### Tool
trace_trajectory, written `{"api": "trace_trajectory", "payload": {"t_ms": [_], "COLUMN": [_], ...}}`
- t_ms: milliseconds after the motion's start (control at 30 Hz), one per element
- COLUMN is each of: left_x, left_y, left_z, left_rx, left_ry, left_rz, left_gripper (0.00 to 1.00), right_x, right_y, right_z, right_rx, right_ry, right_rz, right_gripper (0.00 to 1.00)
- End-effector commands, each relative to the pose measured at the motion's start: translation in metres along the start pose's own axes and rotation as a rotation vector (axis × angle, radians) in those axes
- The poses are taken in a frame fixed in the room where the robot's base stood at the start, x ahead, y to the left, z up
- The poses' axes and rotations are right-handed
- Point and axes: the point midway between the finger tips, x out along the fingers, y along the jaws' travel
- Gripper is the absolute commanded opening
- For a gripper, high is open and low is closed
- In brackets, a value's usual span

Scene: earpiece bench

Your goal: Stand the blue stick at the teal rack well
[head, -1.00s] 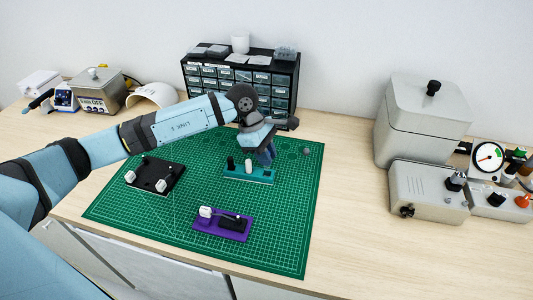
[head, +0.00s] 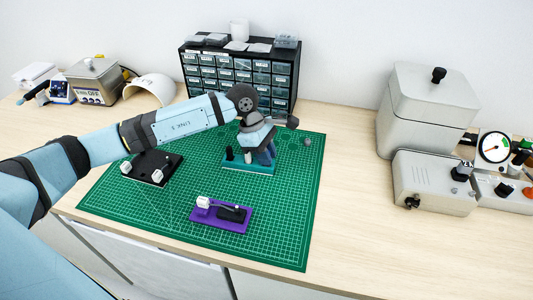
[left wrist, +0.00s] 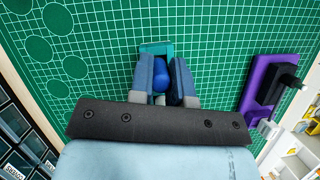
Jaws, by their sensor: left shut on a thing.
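The teal rack (head: 248,170) stands on the green mat, with a dark upright stick (head: 229,154) at its left and a white one (head: 248,157) near its middle. My left gripper (head: 264,158) is over the rack's right part, pointing down. In the left wrist view, its fingers (left wrist: 161,66) are shut on the blue stick (left wrist: 159,77). The teal rack (left wrist: 155,47) shows just beyond the fingertips there. The stick's lower end and the well are hidden, so I cannot tell whether they touch. My right gripper is out of view.
A purple stand (head: 220,216) with a black block lies nearer on the mat (head: 275,240). A black plate with white blocks (head: 152,168) is to the left. A drawer cabinet (head: 240,75) stands behind; grey devices (head: 432,110) are at the right.

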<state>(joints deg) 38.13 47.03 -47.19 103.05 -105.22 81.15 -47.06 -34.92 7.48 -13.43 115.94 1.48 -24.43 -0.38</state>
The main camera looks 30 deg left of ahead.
Motion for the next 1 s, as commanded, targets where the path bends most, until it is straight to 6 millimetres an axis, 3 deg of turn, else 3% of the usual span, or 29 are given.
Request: {"api": "trace_trajectory", "payload": {"t_ms": [533,567,700,1000], "left_x": [0.0056,0.0054,0.005,0.005], "left_y": [-0.0001,0.0,-0.0001,-0.0001], "left_z": [-0.0023,-0.0022,-0.002,-0.0021], "left_rx": [0.0,0.0,0.0,0.0], "left_ry": [0.0,0.0,0.0,0.0], "left_rz": [0.0,0.0,0.0,0.0], "left_gripper": [0.0,0.2,0.47,0.47], "right_x": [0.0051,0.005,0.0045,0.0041], "right_y": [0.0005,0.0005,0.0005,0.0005], "right_z": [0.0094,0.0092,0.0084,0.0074], "right_rx": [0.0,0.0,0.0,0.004], "right_ry": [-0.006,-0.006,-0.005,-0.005], "right_rz": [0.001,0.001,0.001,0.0], "right_gripper": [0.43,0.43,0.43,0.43]}}
